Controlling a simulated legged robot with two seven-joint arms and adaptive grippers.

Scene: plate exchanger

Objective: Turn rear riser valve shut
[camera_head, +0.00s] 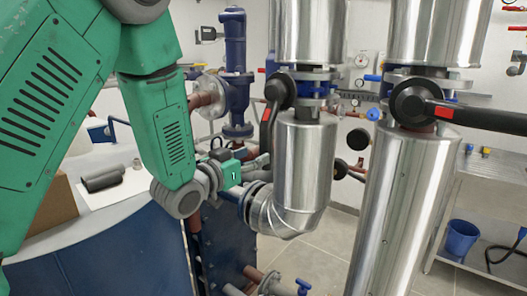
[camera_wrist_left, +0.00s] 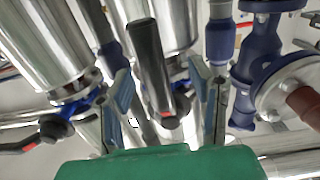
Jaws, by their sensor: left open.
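The rear riser valve sits on the farther silver-clad riser (camera_head: 303,165). Its black lever (camera_head: 269,122) hangs down from a round black hub at the flange. My left gripper (camera_head: 250,175) is below the lever, beside the riser's lower bend, partly hidden by its own arm. In the left wrist view, the two fingers of my left gripper (camera_wrist_left: 165,105) are apart, and a black lever (camera_wrist_left: 147,60) with a red mark shows between them. I cannot tell whether they touch it. My right gripper is not in view.
A nearer silver riser (camera_head: 395,200) carries another valve with a black lever (camera_head: 475,117) pointing right. A blue pump-like fitting (camera_head: 236,75) stands behind my arm. A blue bucket (camera_head: 461,237) stands under a bench at right.

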